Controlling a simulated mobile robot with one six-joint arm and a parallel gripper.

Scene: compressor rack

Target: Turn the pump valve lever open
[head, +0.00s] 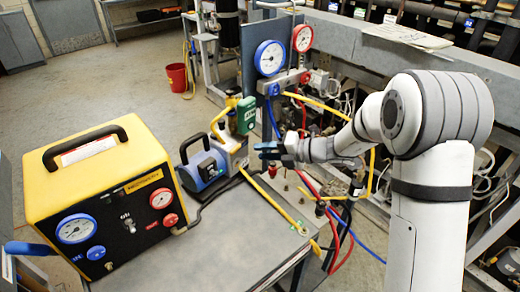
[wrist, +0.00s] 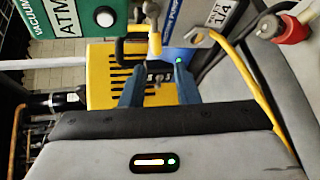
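The pump (head: 203,167) is a blue-grey unit with a black handle on the grey cart top, beside the yellow machine. My gripper (head: 268,151) has two blue fingers, spread apart and empty, to the right of the pump and above the cart. In the wrist view my gripper (wrist: 160,78) is also open, with nothing between the fingertips. Contact with the fitting is not visible.
A yellow machine (head: 98,165) with gauges stands on the cart's left. A green vacuum gauge box (head: 245,116) is behind the pump. Blue (head: 270,58) and red (head: 302,38) gauges stand behind my gripper. Hoses hang at right. The front cart top (head: 215,235) is mostly clear.

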